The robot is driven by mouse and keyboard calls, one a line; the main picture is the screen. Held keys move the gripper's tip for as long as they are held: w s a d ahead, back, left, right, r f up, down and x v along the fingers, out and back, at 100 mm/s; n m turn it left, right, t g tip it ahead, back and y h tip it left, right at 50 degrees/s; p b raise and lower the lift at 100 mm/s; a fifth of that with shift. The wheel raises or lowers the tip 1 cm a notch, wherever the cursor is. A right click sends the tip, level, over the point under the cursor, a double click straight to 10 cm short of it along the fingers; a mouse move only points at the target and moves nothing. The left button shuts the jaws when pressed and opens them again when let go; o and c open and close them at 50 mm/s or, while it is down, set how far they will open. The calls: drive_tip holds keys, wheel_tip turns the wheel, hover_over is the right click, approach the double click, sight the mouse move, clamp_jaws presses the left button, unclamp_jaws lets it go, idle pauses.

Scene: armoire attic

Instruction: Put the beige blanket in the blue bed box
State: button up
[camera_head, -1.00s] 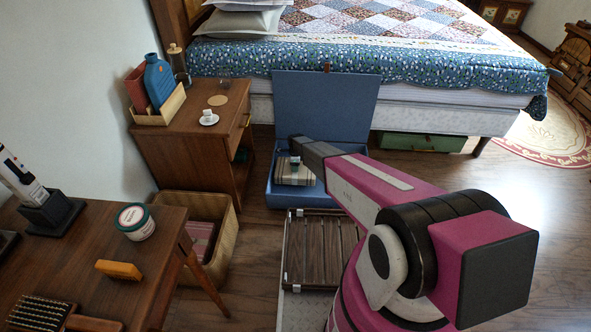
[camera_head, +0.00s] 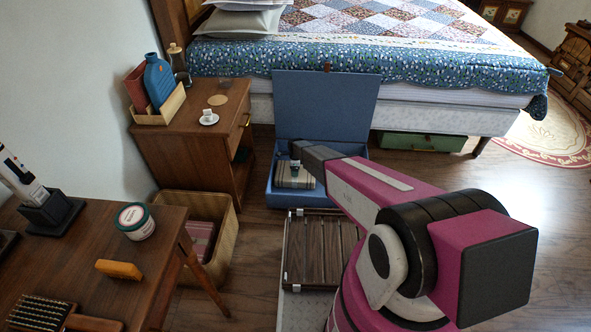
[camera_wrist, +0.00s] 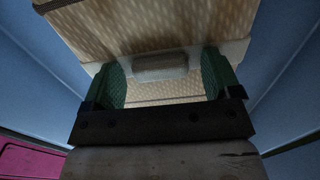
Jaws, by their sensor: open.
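The beige folded blanket (camera_head: 290,182) lies inside the open blue bed box (camera_head: 326,196), with the box's lid raised behind it. In the wrist view the beige blanket (camera_wrist: 165,30) fills the top, with a pale band and a small raised beige piece across it. My gripper (camera_head: 294,165) is over the blanket, low in the box. In the wrist view its two green fingers (camera_wrist: 163,82) are spread, one on each side of the raised piece. Blue box walls show on both sides. Whether the fingers touch the blanket is unclear.
A slatted wooden rack (camera_head: 318,250) stands in front of the box. A nightstand (camera_head: 190,140) and a wicker basket (camera_head: 222,240) are to the left. The bed (camera_head: 440,100) is behind, with a green drawer box (camera_head: 425,142) under it. Floor to the right is clear.

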wheel_tip(320, 180, up, 13)
drive_tip(key=s+d+r+n, duration=0.9)
drive_tip(key=s+d+r, duration=0.3)
drive_tip(key=s+r, duration=0.3)
drive_tip(key=s+d+r+n, duration=0.9)
drive_tip(key=s+d+r, duration=0.3)
drive_tip(key=s, duration=0.7)
wheel_tip(320, 180, up, 3)
drive_tip(key=shift+f, duration=0.1)
drive_tip(key=shift+d, duration=0.15)
